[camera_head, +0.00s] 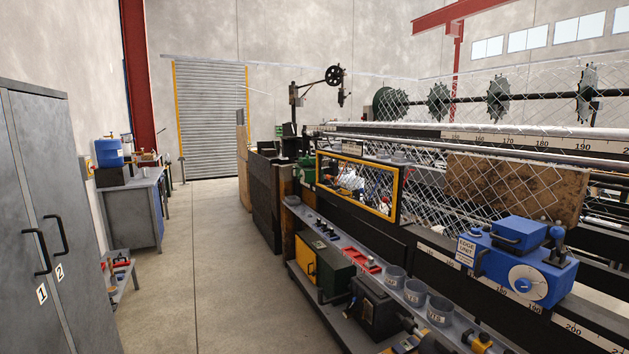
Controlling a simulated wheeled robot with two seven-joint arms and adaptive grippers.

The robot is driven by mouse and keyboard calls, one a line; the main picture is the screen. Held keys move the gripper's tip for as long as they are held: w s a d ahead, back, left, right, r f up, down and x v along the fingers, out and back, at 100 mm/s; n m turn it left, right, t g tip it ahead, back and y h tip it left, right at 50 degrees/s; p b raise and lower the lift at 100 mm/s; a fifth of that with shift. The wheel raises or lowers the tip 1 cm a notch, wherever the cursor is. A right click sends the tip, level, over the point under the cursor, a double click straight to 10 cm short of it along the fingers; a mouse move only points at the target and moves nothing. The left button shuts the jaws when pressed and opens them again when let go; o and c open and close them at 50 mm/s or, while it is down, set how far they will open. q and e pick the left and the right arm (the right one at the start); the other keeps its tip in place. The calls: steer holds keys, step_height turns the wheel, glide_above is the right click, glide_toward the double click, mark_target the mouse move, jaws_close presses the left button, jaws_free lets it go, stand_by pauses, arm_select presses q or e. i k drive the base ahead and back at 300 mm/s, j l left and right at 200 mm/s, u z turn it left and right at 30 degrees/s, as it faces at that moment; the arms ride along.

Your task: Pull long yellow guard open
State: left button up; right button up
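The long yellow guard (355,203) is a yellow rectangular frame on the front of the long weaving machine, right of the picture's middle. Tools and machine parts show through its opening. It appears to lie flat against the machine front, as if closed. No handle on it can be made out. Neither of my grippers is in view.
A blue edge unit (521,268) sits on the machine's rail at right. A grey shelf (325,241) with several cups runs below the guard. A grey cabinet (45,190) and a workbench (133,206) stand at left. The concrete aisle (205,270) between is clear.

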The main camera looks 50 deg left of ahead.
mark_target(344, 179)
steer(key=u, duration=1.4)
